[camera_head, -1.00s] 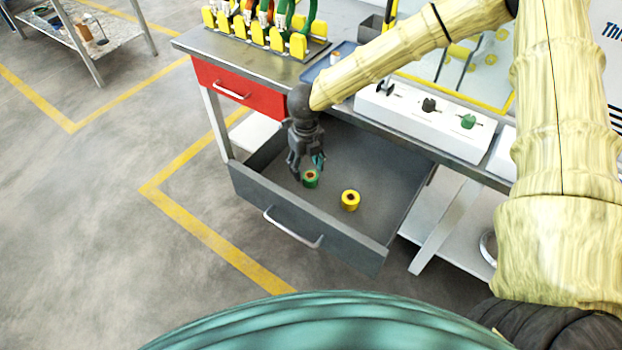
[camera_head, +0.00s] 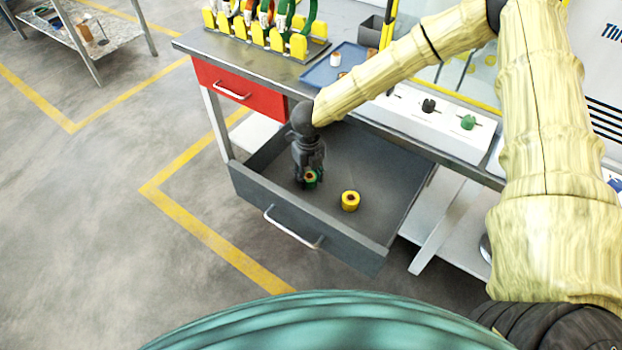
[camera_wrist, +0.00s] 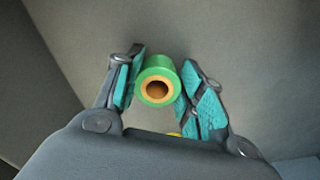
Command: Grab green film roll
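The green film roll (camera_head: 311,177) stands in the open grey drawer, toward its left side. My gripper (camera_head: 307,184) is down in the drawer around it. In the wrist view, the green film roll (camera_wrist: 158,82) shows its orange core from above, between the two teal-padded fingers of my gripper (camera_wrist: 158,85). The pads appear to touch it on both sides, so the gripper looks shut on it. The roll appears to rest on the drawer floor; its lower part is hidden in the head view.
A yellow roll (camera_head: 350,201) stands to the right in the drawer (camera_head: 385,180). The drawer front with its handle (camera_head: 293,229) is near, and the workbench edge (camera_head: 425,148) overhangs behind. A blue tray (camera_head: 325,70) lies on the bench. The drawer's right part is clear.

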